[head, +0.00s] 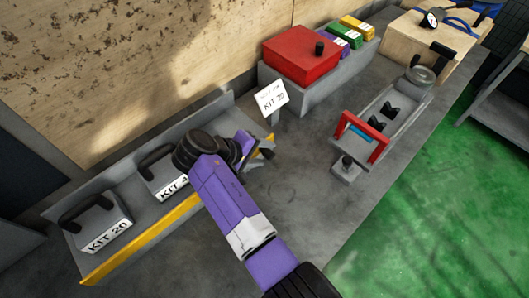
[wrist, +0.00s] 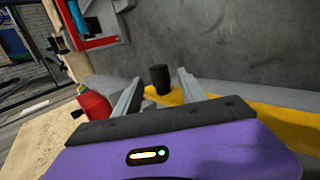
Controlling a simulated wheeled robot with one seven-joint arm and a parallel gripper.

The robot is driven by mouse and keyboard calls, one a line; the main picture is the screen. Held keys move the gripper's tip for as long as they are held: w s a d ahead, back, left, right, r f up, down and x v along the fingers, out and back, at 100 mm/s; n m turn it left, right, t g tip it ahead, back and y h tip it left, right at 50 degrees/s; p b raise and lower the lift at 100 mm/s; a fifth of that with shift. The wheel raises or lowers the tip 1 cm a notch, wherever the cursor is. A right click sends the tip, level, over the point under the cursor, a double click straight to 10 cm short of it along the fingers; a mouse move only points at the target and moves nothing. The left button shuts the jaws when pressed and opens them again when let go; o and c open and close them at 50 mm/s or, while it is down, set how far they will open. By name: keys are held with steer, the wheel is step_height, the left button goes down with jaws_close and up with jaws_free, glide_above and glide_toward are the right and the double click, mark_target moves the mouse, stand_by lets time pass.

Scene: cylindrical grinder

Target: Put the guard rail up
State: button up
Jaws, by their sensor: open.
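The guard rail appears to be the yellow bar (head: 150,243) along the front edge of the grey rack in the head view. It lies low, level with the rack's front lip. The yellow bar also shows in the wrist view (wrist: 283,122), with a dark upright knob (wrist: 160,76) standing at its end. My gripper (head: 264,156) is open at the rack's right end, by the bar's far end. In the wrist view the two fingers of my gripper (wrist: 157,88) stand either side of the knob, with gaps. Whether they touch the bar is hidden.
The rack holds two handled kit blocks, KIT 20 (head: 101,222) and KIT 4 (head: 161,172). A red box (head: 300,54) sits on a grey block behind. A fixture with a red frame (head: 375,143) stands to the right. Bare bench lies between rack and fixture.

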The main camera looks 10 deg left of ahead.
steer(key=v, duration=0.6)
steer(key=shift+b, duration=0.45)
steer(key=shift+s+a+r, duration=0.1)
steer(key=shift+s, duration=0.05)
